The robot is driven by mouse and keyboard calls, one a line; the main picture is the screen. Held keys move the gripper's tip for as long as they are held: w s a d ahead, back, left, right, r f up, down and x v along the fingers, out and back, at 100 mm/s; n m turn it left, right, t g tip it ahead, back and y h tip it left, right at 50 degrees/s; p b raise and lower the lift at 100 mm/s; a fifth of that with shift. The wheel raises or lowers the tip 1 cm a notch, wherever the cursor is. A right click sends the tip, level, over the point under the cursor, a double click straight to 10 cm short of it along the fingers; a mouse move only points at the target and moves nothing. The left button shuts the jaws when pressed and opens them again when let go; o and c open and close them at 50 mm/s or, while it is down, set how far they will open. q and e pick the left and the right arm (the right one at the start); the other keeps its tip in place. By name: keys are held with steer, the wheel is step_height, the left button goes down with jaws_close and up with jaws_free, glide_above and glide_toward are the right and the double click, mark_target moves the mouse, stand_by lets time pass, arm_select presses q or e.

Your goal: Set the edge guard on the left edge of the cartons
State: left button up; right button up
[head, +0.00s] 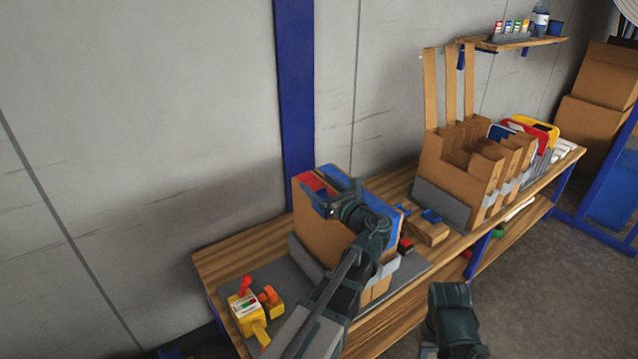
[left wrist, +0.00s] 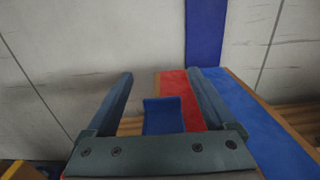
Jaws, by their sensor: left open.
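The cartons (head: 313,232) stand together on the bench, brown with red and blue on their tops. My left gripper (head: 338,206) is over their top at the left side. In the left wrist view my left gripper (left wrist: 161,76) is open. A small blue angled piece, which looks like the edge guard (left wrist: 163,116), lies between its fingers, at the left edge of the red carton top (left wrist: 184,90). Its lower part is hidden by the gripper, and I cannot tell whether it is fully seated. My right gripper (head: 455,312) is low at the right, away from the bench; its fingers are not clear.
A yellow tape dispenser (head: 247,312) stands on the bench's left end. Small blue clips (head: 431,215) and wooden blocks lie right of the cartons. A cardboard divider rack (head: 455,183) stands further right. The grey wall (head: 150,130) is close behind.

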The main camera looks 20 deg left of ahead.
arm_select(q)
steer(key=shift+s+d, duration=0.1)
steer(key=shift+d, duration=0.3)
steer(key=v, duration=1.1)
steer(key=shift+r, duration=0.1)
